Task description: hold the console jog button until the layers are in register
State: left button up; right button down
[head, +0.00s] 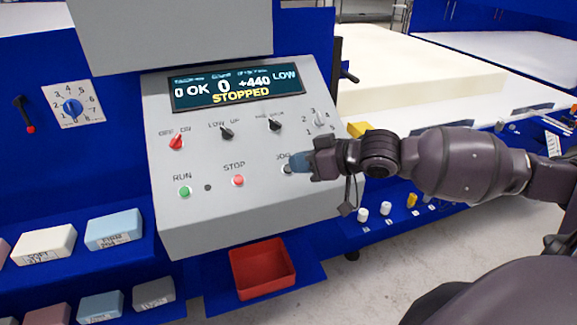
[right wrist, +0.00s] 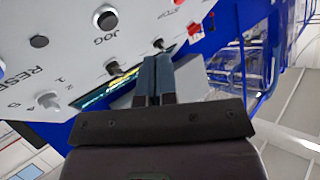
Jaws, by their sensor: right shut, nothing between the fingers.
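The grey sloped console (head: 205,210) fills the middle of the head view. Its dark display (head: 237,87) reads "0 OK 0 +440 LOW" and "STOPPED". The jog button (head: 287,169) is at the panel's lower right, partly covered by my right gripper (head: 297,163). In the right wrist view the dark round jog button (right wrist: 105,17) shows above its JOG label, up and left of the fingertips. My right gripper is shut and empty, its bluish fingers together. I cannot tell whether it touches the button. My left gripper is out of view.
The green run button (head: 184,191) and red stop button (head: 238,180) are left of jog, with selector knobs above. A red tray (head: 262,268) sits below the console. Thick pale foam (head: 420,68) lies behind at right. Labelled foam blocks (head: 114,228) stand at lower left.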

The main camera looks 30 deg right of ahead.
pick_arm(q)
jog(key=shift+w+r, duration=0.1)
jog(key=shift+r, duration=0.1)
pick_arm(e)
jog(key=shift+g, duration=0.3)
notch_tip(320, 180, up, 5)
jog(key=shift+d+r, duration=0.1)
jog(key=b, duration=0.8)
send_over(288, 169)
jog(key=s, duration=0.3)
notch_tip(288, 169, down, 6)
jog(key=shift+w+f, duration=0.35)
jog(key=shift+f, duration=0.15)
jog(key=shift+w+d+f, duration=0.1)
jog(key=shift+w+f, duration=0.1)
jog(key=shift+f, duration=0.1)
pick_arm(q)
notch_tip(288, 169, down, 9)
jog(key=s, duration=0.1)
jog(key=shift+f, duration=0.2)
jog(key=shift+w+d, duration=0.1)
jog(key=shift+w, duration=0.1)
